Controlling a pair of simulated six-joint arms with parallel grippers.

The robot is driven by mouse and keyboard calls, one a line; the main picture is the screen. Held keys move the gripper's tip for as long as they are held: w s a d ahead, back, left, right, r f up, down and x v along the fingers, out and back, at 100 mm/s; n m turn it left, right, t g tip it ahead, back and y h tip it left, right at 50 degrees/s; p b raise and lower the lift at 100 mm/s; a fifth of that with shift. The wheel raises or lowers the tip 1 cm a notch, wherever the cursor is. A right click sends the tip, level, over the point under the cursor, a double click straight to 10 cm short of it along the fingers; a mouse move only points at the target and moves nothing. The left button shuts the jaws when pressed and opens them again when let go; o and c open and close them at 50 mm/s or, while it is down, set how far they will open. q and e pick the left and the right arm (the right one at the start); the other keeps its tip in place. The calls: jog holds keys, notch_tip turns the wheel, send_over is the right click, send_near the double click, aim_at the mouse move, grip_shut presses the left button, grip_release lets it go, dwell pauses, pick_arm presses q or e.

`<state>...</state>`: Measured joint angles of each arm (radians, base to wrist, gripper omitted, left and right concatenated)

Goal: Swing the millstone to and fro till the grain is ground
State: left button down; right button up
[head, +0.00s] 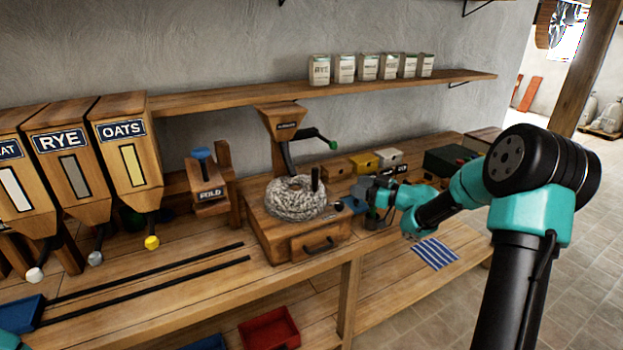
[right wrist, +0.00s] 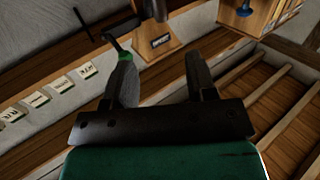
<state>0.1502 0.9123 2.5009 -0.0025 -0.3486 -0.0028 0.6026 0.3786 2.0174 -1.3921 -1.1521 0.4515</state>
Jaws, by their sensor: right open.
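The round speckled grey millstone (head: 294,199) lies flat on a wooden mill box with a drawer (head: 305,245). A dark upright handle (head: 316,181) stands at the stone's right side. My right gripper (head: 350,203) is just right of the stone and handle, apart from the handle. In the right wrist view its two fingers (right wrist: 160,78) are spread with nothing held between them. A wooden hopper (head: 284,122) with a green-tipped crank (head: 325,140) rises behind the stone; grain is not visible. My left gripper is out of view; only a teal bit of arm shows at the lower left.
Bins marked RYE (head: 75,165) and OATS (head: 130,160) stand at left. A wooden FOLD stand (head: 210,190) is left of the mill. Small boxes (head: 363,163) sit behind my right arm. Two dark rails (head: 150,285) cross the front bench. A striped blue cloth (head: 435,253) lies right.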

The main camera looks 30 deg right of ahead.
jog(key=shift+w, duration=0.1)
send_over(310, 190)
dwell(0.7)
jog(key=shift+c, duration=0.3)
grip_shut()
